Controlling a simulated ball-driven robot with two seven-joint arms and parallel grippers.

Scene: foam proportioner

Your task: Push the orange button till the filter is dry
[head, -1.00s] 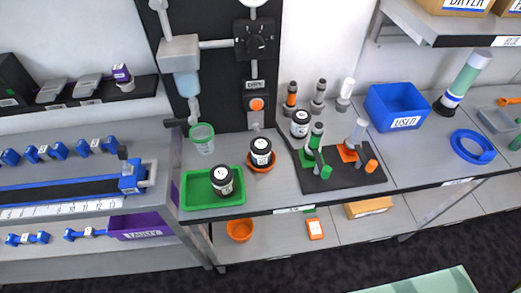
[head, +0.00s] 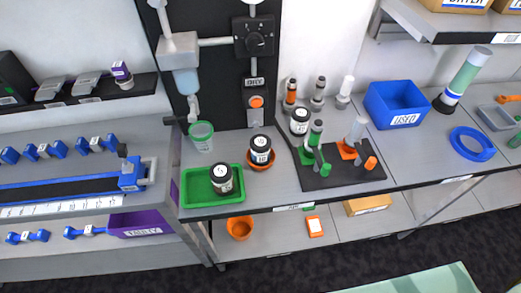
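The orange button (head: 256,102) sits on a small grey box on the black back panel, under a label reading DRY (head: 254,82). A black control box with a dial (head: 254,38) is above it. To the left, a grey housing with a pale blue translucent filter bowl (head: 186,82) hangs on the panel; I cannot tell whether the filter is wet or dry. A green translucent cup (head: 201,136) stands below it. Neither of my grippers shows in the head view, and nothing touches the button.
Dark jars stand on the green tray (head: 188,201) and the orange dish (head: 262,166). A black rack (head: 345,182) with green and orange holders is to the right, beside a blue USED bin (head: 397,104).

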